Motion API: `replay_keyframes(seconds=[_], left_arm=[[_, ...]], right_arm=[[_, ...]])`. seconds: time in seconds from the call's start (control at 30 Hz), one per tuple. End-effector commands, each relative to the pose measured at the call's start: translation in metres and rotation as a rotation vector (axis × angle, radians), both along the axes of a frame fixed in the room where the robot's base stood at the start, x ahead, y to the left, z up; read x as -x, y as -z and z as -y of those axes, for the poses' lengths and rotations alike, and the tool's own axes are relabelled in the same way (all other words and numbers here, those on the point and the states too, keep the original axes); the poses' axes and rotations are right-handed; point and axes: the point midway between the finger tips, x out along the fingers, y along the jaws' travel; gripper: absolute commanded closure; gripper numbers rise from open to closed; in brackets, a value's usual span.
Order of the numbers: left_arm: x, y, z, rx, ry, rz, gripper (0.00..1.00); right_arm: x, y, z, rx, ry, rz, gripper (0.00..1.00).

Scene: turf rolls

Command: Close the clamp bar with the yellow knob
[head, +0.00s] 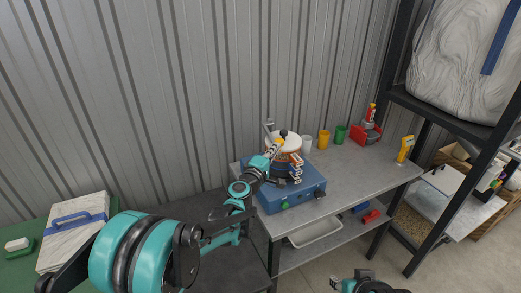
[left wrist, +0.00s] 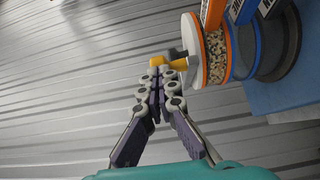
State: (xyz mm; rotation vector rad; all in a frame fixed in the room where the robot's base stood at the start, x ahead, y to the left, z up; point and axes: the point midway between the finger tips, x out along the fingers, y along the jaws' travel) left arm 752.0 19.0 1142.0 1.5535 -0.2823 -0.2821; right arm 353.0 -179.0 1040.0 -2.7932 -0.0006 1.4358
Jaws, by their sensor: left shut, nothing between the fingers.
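A blue machine (head: 292,197) stands on the grey bench and carries a round stack with a white lid (head: 291,143). In the left wrist view the stack (left wrist: 217,55) shows orange, white and blue rings around a grainy filling. A yellow piece (left wrist: 157,61), seemingly the knob, shows just beyond my left fingertips beside the lid, with a dark part near it. Whether the fingers touch it I cannot tell. My left gripper (head: 275,150) is shut and empty; it also shows in the left wrist view (left wrist: 157,85). My right gripper (head: 337,284) is low at the bottom edge, its jaws unclear.
White, yellow and green cups (head: 324,139) and a red device (head: 368,133) stand along the back of the bench (head: 350,178). A yellow handheld tool (head: 405,149) is at its right end. A corrugated wall is close behind. A black rack (head: 445,111) stands at right.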

Motion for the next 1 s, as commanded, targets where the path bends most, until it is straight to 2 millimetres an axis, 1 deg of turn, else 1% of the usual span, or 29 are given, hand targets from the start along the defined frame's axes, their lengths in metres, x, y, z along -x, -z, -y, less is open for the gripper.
replay_keyframes(seconds=[0.03,0.2,0.4,0.6,1.0], left_arm=[[-0.001,0.0,0.009,0.0,0.003,0.0,1.0],[-0.006,0.0,0.029,0.0,0.002,0.0,1.0],[-0.01,0.0,0.042,0.0,0.001,0.0,1.0],[-0.011,0.0,0.048,0.0,0.002,0.0,1.0],[-0.012,0.0,0.05,0.0,0.007,0.0,1.0]], right_arm=[[0.0,0.0,0.0,0.0,0.0,0.0,0.6],[0.0,0.001,0.0,0.0,0.0,0.0,0.6],[0.0,0.001,0.0,0.0,0.0,0.0,0.6],[0.0,0.001,0.0,0.0,0.0,0.0,0.6],[0.0,0.001,0.0,0.0,0.0,0.0,0.6]])
